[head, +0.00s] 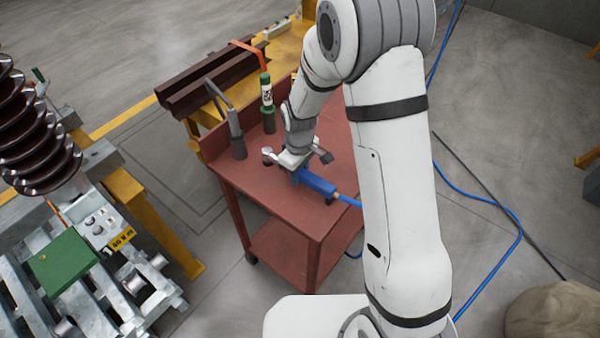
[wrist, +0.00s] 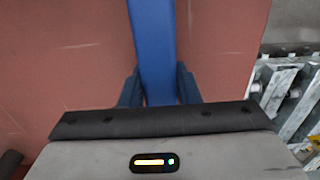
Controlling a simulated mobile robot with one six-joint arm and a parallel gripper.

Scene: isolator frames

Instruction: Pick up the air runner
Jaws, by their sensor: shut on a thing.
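The air runner (head: 318,184) is a blue tool at the right part of the red cart's top, with a blue hose (head: 347,201) leading off its right end. My gripper (head: 298,168) is over it, reaching down from above. In the wrist view the blue body of the air runner (wrist: 152,50) runs between the two dark fingers of my gripper (wrist: 158,88), which are shut on it. Its lower end is hidden behind the gripper's housing. I cannot tell whether it touches the cart top.
The red cart (head: 235,180) also bears a grey tool (head: 236,135) and a green-and-white tool (head: 267,100) in holders. A brown ribbed insulator (head: 35,130) and a metal frame (head: 125,275) stand at left. Blue hose (head: 490,203) lies on the floor at right.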

